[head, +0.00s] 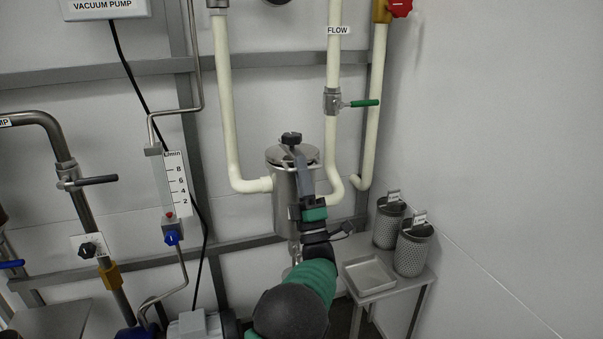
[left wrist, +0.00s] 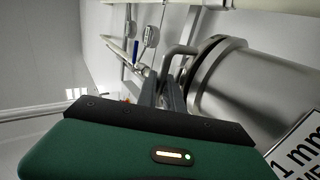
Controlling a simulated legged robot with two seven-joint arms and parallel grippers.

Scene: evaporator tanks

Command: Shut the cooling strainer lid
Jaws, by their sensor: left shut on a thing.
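The cooling strainer (head: 284,205) is an upright steel canister on the back wall. Its round lid (head: 276,155) lies across its top, with a black knob (head: 291,138) above. I cannot tell whether the lid is fully seated. My left gripper (head: 299,160) reaches up in front of the strainer and hides part of its body and lid. In the left wrist view, the fingers (left wrist: 166,88) are closed around a bent metal handle (left wrist: 178,50) beside the strainer's rim (left wrist: 205,65). The strainer body (left wrist: 265,85) fills the right side there. My right gripper is not in view.
Cream pipes (head: 228,110) run close on both sides of the strainer. A green-handled valve (head: 333,102) sits above right. A small steel table (head: 408,284) at right bears two mesh baskets (head: 412,252) and a shallow tray (head: 369,290). A flowmeter (head: 173,185) is at left.

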